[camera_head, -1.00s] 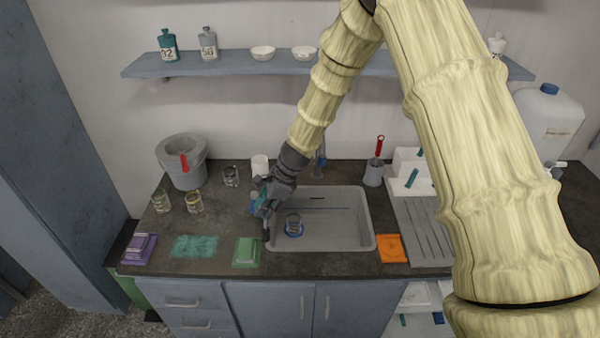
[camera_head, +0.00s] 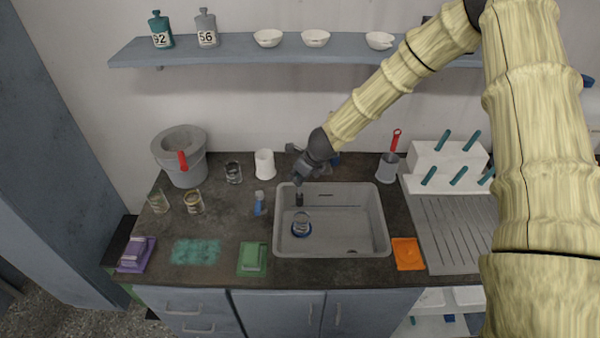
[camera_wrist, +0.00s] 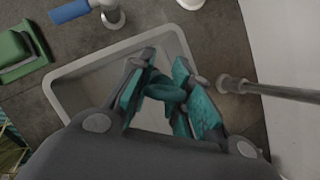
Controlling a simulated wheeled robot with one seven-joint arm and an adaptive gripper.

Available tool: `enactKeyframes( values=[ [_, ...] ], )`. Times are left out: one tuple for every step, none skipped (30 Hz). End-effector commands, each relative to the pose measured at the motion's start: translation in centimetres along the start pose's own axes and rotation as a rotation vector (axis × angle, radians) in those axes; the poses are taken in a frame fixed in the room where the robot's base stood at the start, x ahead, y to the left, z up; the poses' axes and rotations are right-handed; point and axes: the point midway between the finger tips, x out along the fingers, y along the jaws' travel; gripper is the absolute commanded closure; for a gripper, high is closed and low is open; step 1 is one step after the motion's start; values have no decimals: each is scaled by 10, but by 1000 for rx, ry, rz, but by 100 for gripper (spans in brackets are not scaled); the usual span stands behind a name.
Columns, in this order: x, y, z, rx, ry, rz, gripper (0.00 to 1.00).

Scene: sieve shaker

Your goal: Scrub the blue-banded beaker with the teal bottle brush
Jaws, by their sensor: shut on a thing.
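The blue-banded beaker (camera_head: 301,226) is a clear glass with a blue ring, inside the left half of the sink (camera_head: 350,250). My gripper (camera_head: 305,172) is above the back left of the sink, behind and above the beaker and apart from it. In the wrist view my gripper (camera_wrist: 168,98) is shut on a teal piece (camera_wrist: 162,88), which I take for the teal bottle brush's handle. A dark end (camera_head: 299,199) hangs below the gripper in the head view. The beaker cannot be made out in the wrist view.
A blue-handled object (camera_head: 259,203) stands left of the sink. A white cup (camera_head: 264,164), glass beakers (camera_head: 194,203) and a grey bucket (camera_head: 180,160) are farther left. A red-handled tool in a grey holder (camera_head: 387,170) and a white peg rack (camera_head: 445,165) stand right.

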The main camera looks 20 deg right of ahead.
Motion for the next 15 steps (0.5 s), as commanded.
enactKeyframes(
  values=[
    [0,-2,-3,6,0,-3,100],
    [0,-3,-5,8,0,-4,100],
    [0,-4,-7,10,1,-5,100],
    [1,-5,-8,11,1,-6,100],
    [2,-6,-10,12,1,-6,100],
    [3,-6,-11,12,1,-6,100],
    [4,-6,-12,13,1,-7,100],
    [5,-6,-14,13,1,-7,100],
    [7,-5,-15,12,1,-7,100],
    [9,-5,-16,12,1,-6,100],
    [11,-4,-17,12,1,-6,100],
    [13,-4,-18,11,1,-6,100],
    [15,-3,-19,11,1,-6,100],
    [17,-2,-20,11,1,-6,100],
    [19,-2,-21,10,1,-5,100]
  ],
)
